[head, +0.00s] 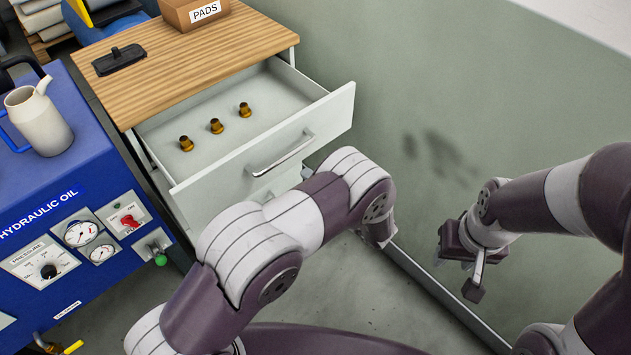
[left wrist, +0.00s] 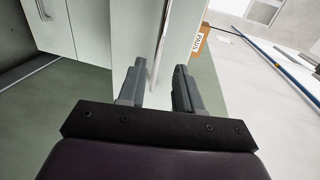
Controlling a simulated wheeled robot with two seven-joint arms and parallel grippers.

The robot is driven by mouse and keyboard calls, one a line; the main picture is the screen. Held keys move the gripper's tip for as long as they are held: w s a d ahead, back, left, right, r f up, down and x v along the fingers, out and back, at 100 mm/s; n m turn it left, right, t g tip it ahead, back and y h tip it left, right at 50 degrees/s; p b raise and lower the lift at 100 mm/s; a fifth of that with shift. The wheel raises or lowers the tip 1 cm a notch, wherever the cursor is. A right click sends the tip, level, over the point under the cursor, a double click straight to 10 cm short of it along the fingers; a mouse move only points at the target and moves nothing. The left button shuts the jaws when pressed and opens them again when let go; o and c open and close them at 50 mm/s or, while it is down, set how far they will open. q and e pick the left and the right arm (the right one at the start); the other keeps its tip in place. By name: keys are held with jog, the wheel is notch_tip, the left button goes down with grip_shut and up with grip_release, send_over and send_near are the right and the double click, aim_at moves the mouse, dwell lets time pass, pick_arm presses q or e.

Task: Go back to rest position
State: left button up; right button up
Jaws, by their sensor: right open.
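My left gripper (left wrist: 157,88) is open in the left wrist view, its two dark fingers apart with nothing held between them. A pale upright panel stands beyond the fingertips. In the head view my left arm reaches in front of the open drawer (head: 278,143), and its fingers are hidden behind the wrist. My right gripper (head: 474,278) hangs open and empty at the right, over the floor. The drawer has a silver handle (head: 281,154). Three brass nozzles (head: 216,126) stand in a row inside it.
The wooden cabinet top (head: 190,60) holds a PADS box (head: 196,11) and a black flat tool (head: 118,60). A blue hydraulic oil unit (head: 70,205) with a jug (head: 38,120) stands at the left. The green floor (head: 450,80) at the right is mostly clear.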

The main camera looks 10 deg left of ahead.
pick_arm(q)
jog(key=shift+d, duration=0.1)
jog(key=d+f+n+h, duration=0.2)
jog(key=d+f+h, duration=0.4)
jog(key=f+h, duration=0.1)
jog(key=s+d+r+n+g+h+p, duration=0.1)
jog(key=s+d+r+n+g+h, duration=0.15)
jog(key=s+r+g+h, duration=0.35)
jog(key=s+a+r+n+g+p, duration=0.1)
jog(key=s+a+r+n+g, duration=0.1)
jog(key=s+a+r, duration=1.2)
notch_tip(320, 180, up, 2)
jog(key=shift+s+a+n+y+p, duration=0.25)
jog(key=shift+a+n+y+p, duration=0.2)
jog(key=shift+a, duration=0.8)
